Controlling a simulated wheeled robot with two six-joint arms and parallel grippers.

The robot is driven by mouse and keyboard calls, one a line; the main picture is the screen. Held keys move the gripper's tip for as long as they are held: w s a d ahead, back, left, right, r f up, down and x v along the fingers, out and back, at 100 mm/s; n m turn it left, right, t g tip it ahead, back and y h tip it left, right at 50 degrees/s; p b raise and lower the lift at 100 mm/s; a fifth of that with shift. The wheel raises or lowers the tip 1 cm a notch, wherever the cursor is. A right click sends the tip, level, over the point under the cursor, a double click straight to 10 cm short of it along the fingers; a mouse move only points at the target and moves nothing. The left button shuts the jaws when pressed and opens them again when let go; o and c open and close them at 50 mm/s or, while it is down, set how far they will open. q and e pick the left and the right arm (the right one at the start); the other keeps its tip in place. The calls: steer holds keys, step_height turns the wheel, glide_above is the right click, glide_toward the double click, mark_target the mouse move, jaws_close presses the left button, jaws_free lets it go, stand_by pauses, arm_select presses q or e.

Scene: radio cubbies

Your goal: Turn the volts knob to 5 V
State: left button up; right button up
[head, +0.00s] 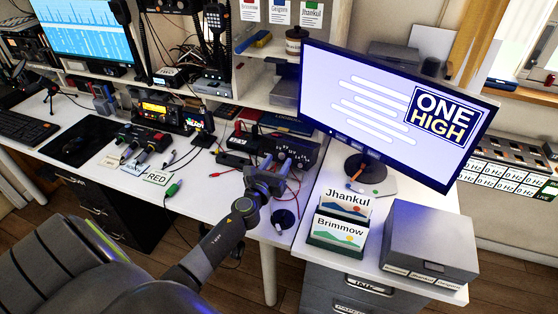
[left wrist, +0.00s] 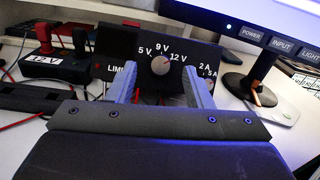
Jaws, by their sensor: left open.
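The volts knob (left wrist: 160,65) is a round grey knob on a black power supply (left wrist: 219,54), marked 5 V, 9 V and 12 V. Its small pointer mark leans up and to the right, on the 12 V side. The black power supply (head: 290,148) also shows in the head view, on the white desk left of the monitor. My left gripper (head: 279,167) is in front of its panel. In the left wrist view the left gripper (left wrist: 163,82) is open, with one finger on each side of the knob and nothing held. Whether a finger touches it I cannot tell. My right gripper is out of view.
A box labelled 12 V with red plugs (left wrist: 55,65) stands left of the power supply. A large monitor (head: 395,110) stands close on the right. Red wires and a black round item (head: 284,219) lie on the desk (head: 222,190).

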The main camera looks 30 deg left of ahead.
arm_select(q)
steer(key=shift+w+a, duration=0.15)
steer(key=shift+w, duration=0.8)
steer(key=c, duration=1)
